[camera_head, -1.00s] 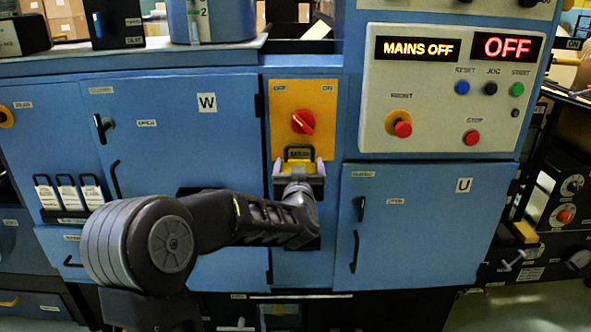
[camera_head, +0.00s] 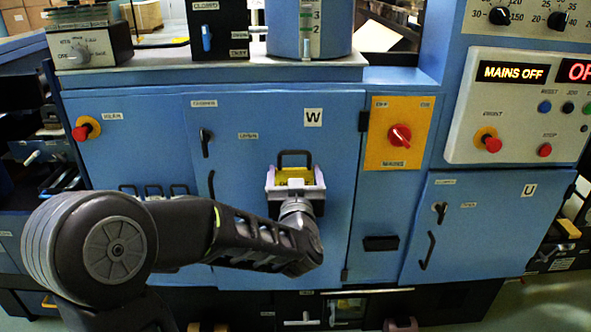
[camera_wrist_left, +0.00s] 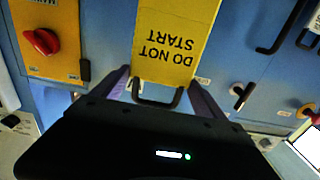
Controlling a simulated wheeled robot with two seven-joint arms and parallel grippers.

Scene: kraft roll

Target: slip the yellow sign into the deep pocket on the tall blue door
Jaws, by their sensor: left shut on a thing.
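The yellow sign (camera_head: 295,176) has a black loop handle; in the left wrist view (camera_wrist_left: 176,38) it reads DO NOT START, upside down. My left gripper (camera_head: 294,184) is shut on the sign, and its two pale fingers show in the left wrist view (camera_wrist_left: 158,92) beside the handle. It holds the sign in front of the tall blue door (camera_head: 268,125), marked W. I cannot tell whether the sign touches the door. The door's pocket is not clearly visible; my gripper and arm cover the door's lower middle. My right gripper is not in view.
Right of the door is a yellow panel with a red rotary switch (camera_head: 400,134). Below it is a small black pocket (camera_head: 381,243). A lower door marked U (camera_head: 480,222) is farther right. Black door handles (camera_head: 206,142) stand out at the tall door's left edge.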

